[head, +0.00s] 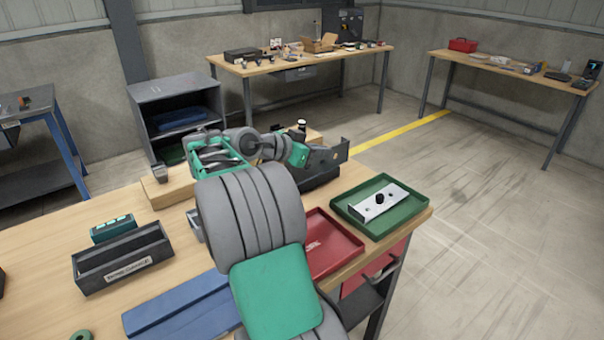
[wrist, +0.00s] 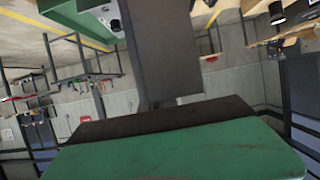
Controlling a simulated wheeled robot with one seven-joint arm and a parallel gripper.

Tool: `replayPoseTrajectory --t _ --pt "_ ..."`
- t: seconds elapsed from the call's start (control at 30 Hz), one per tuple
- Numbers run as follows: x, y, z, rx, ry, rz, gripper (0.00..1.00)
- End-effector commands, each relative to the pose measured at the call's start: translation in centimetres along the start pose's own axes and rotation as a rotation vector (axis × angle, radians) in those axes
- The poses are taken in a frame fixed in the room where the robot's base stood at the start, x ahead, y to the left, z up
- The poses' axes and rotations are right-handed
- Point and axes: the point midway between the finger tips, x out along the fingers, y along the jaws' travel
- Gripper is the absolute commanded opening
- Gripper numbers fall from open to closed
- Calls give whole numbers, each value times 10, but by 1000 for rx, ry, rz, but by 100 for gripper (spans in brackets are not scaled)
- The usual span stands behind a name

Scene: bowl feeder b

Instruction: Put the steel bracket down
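A green tray (head: 417,217) with a silvery plate (head: 367,209) and black knob lies at the bench's right corner. A red tray (head: 345,262) lies beside it. A dark bin (head: 122,262) and blue strip (head: 180,305) are on the left. Bare wood (head: 45,245) shows at left.

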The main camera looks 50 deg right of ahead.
Motion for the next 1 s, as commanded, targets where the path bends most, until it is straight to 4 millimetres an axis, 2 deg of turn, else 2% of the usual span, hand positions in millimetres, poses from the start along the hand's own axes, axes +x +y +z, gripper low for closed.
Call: replayPoseTrajectory --t 0.37,0.5,0.7,1.0 --pt "53 -78 16 -5 3 -9 0" --pt "79 -98 40 -5 2 -6 0" --pt "96 -113 56 -2 4 -8 0" --pt "112 -115 87 -3 4 -7 0"
